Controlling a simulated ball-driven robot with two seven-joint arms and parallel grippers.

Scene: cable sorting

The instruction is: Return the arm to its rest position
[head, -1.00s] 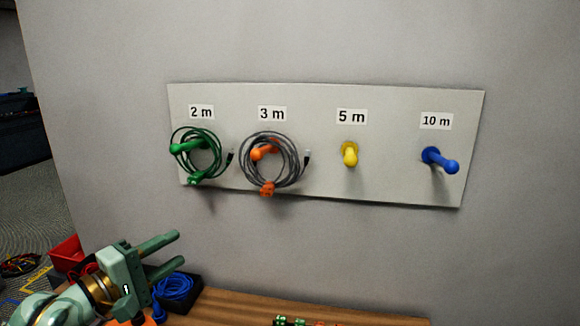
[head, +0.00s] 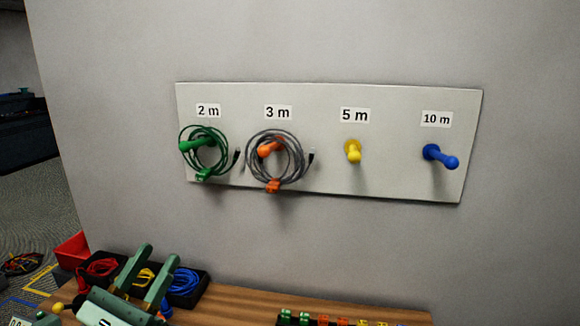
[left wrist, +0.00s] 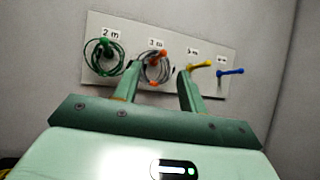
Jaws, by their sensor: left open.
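My left gripper (head: 146,278) is open and empty at the lower left of the head view, in front of the black tray on the table. In the left wrist view its two fingers (left wrist: 158,84) stand apart with nothing between them, pointing toward the wall board. The board (head: 330,178) carries pegs under labels 2 m, 3 m, 5 m and 10 m. A green cable coil (head: 221,163) hangs on the green peg and a grey coil (head: 303,160) on the orange peg. The yellow peg (head: 353,151) and blue peg (head: 440,157) are bare. My right gripper is not in view.
A black tray (head: 205,284) holds red, yellow and blue cables on the wooden table (head: 240,304). A red bin (head: 71,250) stands at its left. Small green, orange and yellow items (head: 322,321) sit at the front edge. Cables lie on the floor at far left.

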